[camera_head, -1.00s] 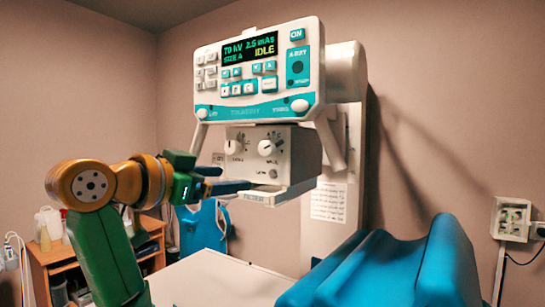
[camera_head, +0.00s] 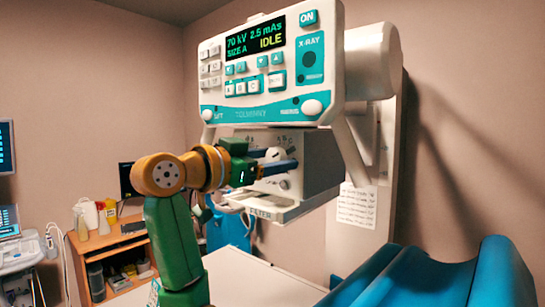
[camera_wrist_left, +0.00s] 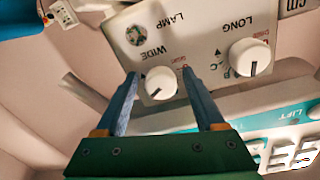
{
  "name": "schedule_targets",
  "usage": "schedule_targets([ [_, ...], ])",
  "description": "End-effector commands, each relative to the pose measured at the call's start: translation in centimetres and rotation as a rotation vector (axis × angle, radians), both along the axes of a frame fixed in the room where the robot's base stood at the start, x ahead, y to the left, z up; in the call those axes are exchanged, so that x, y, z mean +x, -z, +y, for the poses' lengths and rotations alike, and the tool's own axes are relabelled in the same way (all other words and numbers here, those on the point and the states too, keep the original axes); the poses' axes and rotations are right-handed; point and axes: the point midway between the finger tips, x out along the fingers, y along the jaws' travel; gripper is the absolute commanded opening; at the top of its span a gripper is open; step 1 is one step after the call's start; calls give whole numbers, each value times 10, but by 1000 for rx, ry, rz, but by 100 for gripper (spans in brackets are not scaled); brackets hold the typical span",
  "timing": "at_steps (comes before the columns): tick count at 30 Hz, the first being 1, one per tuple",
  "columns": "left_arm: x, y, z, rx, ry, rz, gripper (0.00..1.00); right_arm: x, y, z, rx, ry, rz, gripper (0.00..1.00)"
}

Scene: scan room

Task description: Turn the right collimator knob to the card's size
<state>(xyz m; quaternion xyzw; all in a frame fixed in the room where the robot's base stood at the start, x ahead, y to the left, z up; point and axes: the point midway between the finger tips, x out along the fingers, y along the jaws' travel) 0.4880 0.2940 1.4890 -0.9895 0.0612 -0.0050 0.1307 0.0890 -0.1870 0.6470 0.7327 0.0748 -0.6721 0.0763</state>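The right collimator knob (camera_head: 274,155) is white and round, on the grey collimator box under the console. In the left wrist view this knob (camera_wrist_left: 160,83) is beside the word WIDE and carries a dark pointer line. My left gripper (camera_head: 281,160) is open with its blue fingers toward the box. In the left wrist view its fingertips (camera_wrist_left: 160,76) lie on either side of the knob, with gaps; contact is not visible. A second white knob (camera_wrist_left: 250,58), marked LONG, has small letters around it. The console display (camera_head: 256,38) reads SIZE A. I cannot identify the card. My right gripper is out of view.
The console (camera_head: 270,75) hangs just above my left gripper. A filter tray (camera_head: 295,208) juts out below the box. A blue cradle (camera_head: 440,280) stands at the lower right. A wooden desk (camera_head: 125,240) is at the left. A printed sheet (camera_head: 357,207) hangs on the column.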

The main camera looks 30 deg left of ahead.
Motion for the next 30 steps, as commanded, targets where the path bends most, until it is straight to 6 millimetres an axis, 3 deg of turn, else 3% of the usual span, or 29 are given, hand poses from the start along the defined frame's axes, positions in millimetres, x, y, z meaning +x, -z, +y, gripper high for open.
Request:
schedule_targets([
  [1,0,0,0,0,0,0,54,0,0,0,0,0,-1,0],
  [7,0,0,0,0,-1,-1,0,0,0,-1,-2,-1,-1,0],
  [20,-1,0,0,-85,-1,4,0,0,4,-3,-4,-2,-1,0],
  [30,-1,1,0,-371,-2,24,0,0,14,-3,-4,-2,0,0],
])
